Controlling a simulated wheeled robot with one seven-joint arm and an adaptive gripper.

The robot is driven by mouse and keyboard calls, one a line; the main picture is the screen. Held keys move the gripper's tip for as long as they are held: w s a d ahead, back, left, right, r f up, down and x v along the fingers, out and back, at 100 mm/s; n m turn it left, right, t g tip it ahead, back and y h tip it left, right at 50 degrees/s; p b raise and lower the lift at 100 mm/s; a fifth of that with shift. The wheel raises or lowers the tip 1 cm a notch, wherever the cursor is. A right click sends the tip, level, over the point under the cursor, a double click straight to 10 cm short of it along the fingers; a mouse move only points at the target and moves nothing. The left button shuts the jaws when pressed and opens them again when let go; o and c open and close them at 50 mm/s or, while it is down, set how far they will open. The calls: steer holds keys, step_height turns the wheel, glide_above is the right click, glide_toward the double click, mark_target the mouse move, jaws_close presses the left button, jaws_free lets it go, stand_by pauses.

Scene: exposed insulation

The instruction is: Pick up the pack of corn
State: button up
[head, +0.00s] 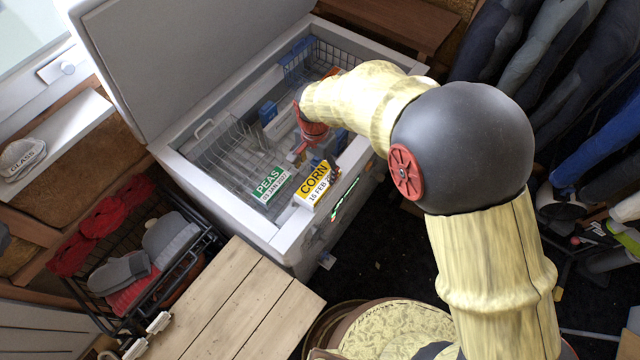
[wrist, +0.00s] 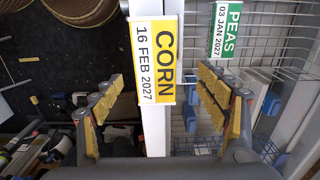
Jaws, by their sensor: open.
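The pack of corn (head: 317,184) has a yellow and white label reading CORN, 16 FEB 2027. It stands at the front rim of the open chest freezer (head: 287,236). In the wrist view the corn pack (wrist: 154,62) is upper middle, over the white rim. My gripper (wrist: 162,92) is open, with its yellow-padded fingers on either side of the pack's lower part in the picture.
A green-labelled pack of peas (head: 270,184) is just left of the corn; it also shows in the wrist view (wrist: 225,30). Wire baskets (head: 232,150) are inside the freezer. The raised lid (head: 180,55) stands behind. A wooden table (head: 240,305) is in front.

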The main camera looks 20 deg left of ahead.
mark_target(318, 181)
steer(key=shift+d+f+b, duration=0.2)
steer(key=shift+f+b, duration=0.35)
steer(key=shift+f, duration=1.4)
steer(key=shift+d+f+b, duration=0.2)
steer(key=shift+f+b, duration=0.3)
steer(key=shift+f, duration=1.4)
steer(key=c, duration=0.3)
steer(key=c, duration=1.3)
steer(key=shift+c, duration=0.2)
steer(key=shift+r, duration=0.15)
